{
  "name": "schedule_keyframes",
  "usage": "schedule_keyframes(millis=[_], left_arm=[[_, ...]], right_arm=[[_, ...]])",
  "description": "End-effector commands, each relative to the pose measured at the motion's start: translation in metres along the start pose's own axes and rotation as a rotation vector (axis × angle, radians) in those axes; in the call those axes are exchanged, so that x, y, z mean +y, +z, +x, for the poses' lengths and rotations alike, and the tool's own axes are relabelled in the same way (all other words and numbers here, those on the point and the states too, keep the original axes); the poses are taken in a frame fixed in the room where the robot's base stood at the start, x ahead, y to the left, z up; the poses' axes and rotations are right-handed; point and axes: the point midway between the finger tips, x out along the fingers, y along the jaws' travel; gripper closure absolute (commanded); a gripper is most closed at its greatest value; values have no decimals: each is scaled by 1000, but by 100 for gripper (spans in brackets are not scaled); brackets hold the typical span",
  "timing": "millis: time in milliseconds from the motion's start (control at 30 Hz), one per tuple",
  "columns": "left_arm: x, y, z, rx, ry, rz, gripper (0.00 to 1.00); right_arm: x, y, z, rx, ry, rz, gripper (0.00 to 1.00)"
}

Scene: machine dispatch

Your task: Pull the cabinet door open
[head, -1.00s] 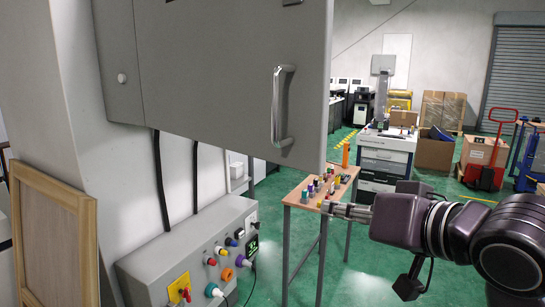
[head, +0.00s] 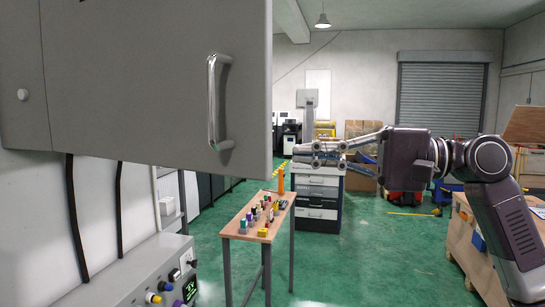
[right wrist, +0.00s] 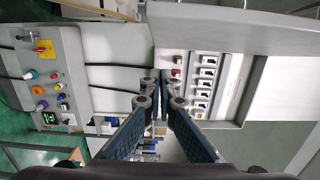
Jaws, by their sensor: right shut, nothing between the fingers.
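The grey cabinet door (head: 150,80) fills the upper left of the head view, with a bright metal bar handle (head: 216,100) near its right edge. The right wrist view, turned sideways, shows rows of switches (right wrist: 205,85) inside the cabinet and the grey door panel (right wrist: 225,25) standing out from it, so the door is open by some amount. My right gripper (head: 300,155) is shut and empty, just right of the door's free edge in the head view and apart from the handle. Its fingers (right wrist: 162,95) point at the cabinet in the wrist view. My left gripper is out of view.
A control box (head: 140,280) with coloured buttons is below the cabinet, with black cables above it. A small wooden table (head: 235,229) with several coloured parts stands below the door. A drawer cabinet (head: 318,200) is farther back.

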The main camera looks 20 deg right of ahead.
Motion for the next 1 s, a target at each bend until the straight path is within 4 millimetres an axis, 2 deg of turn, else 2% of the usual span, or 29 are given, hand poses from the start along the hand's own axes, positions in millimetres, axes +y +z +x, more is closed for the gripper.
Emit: schedule_keyframes(millis=[400, 700, 1000], left_arm=[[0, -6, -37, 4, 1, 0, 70], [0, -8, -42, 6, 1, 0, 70], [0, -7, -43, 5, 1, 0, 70]], right_arm=[[-4, 2, 89, -6, 2, -3, 100], [0, 35, 94, 0, 3, -4, 100], [2, 40, 95, 0, 3, -3, 100]])
